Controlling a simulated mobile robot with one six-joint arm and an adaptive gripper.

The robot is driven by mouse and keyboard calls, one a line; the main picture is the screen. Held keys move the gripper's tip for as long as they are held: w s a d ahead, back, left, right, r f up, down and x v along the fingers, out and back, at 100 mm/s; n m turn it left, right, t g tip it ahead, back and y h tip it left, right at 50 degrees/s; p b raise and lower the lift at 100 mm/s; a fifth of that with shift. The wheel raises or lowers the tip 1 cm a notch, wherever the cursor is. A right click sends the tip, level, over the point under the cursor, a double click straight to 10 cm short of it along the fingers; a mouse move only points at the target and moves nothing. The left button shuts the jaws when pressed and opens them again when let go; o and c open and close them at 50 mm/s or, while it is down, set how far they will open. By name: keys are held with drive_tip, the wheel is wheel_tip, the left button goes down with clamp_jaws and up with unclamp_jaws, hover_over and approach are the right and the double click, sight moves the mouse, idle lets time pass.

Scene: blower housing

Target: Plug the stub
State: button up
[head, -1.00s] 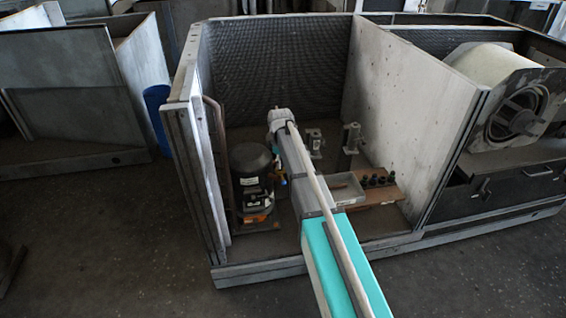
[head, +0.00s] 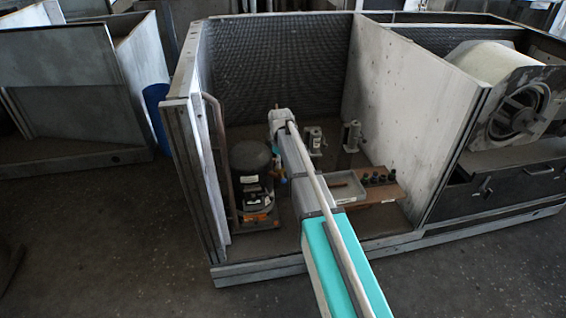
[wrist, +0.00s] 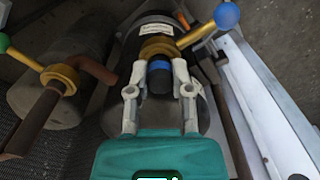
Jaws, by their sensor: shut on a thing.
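In the wrist view, my gripper (wrist: 160,85) has its two grey fingers closed on either side of a black plug (wrist: 159,86). A blue band (wrist: 159,66) shows at the plug's far end, against or very near a brass valve fitting (wrist: 158,47). I cannot tell whether the plug is seated on the stub there. The valve has a lever with a blue ball (wrist: 227,15). In the head view my arm hides the gripper and the plug. The dark compressor (head: 251,165) stands left of my arm.
A second brass valve (wrist: 60,79) with a copper pipe and green ball sits left in the wrist view. A wooden board (head: 385,192) holds several black plugs, beside a grey tray (head: 347,188). Metal panels (head: 400,110) enclose the bay. The bay's front is open.

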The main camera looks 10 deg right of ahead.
drive_tip(key=shift+f, duration=0.1)
idle(0.7)
drive_tip(key=o, duration=0.9)
drive_tip(key=o, duration=0.4)
drive_tip(key=shift+o, duration=0.2)
drive_tip(key=shift+r+p, duration=3.4)
drive_tip(key=shift+r, duration=0.1)
